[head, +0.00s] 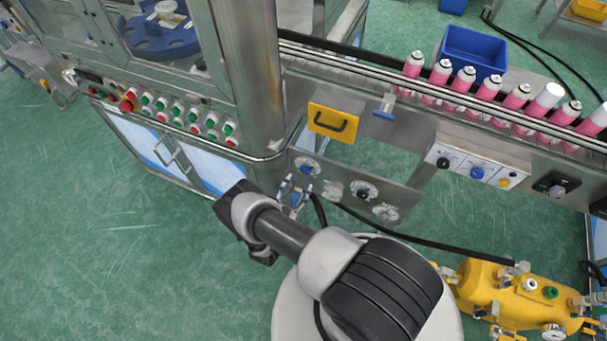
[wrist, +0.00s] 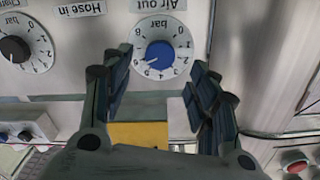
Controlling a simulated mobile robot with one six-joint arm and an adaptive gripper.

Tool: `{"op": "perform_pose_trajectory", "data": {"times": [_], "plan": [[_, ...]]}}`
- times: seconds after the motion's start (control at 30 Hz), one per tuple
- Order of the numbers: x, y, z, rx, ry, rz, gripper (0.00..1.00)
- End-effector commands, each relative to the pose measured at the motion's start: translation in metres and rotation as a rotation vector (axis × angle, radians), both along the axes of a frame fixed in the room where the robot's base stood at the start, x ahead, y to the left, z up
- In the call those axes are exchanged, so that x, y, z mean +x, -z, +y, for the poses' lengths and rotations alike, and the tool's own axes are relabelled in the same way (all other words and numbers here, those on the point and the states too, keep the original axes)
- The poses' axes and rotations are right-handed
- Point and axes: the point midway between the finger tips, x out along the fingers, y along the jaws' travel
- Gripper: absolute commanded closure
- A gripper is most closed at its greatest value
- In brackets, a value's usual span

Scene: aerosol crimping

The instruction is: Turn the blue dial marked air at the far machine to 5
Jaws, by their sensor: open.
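The blue dial (wrist: 160,54) sits on a round white scale under an "Air out" bar label, upside down in the wrist view. Its pale pointer mark seems to face the lower left of the scale, near the 5 and 6; the exact reading is unclear. In the head view the blue dial (head: 307,168) is on the machine's lower metal panel. My gripper (wrist: 158,72) is open and empty, its fingers on either side of the dial in the picture. Contact cannot be told. In the head view my gripper (head: 293,190) is just in front of the panel.
A black dial (wrist: 14,50) stands beside the blue one, near a "Hose in" label. A yellow handled drawer (head: 333,121) is above the panel. A control box (head: 470,166) with another blue knob is to the right. A black hose (head: 400,233) runs below.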

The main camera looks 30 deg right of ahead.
Motion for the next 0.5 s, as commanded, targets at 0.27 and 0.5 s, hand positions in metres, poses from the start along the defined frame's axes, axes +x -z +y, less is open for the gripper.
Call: {"op": "perform_pose_trajectory", "data": {"times": [0.27, 0.5], "plan": [[0.030, 0.001, -0.039, 0.001, 0.003, -0.001, 0.46], [0.039, 0.000, -0.049, 0.000, -0.001, 0.000, 0.46]]}}
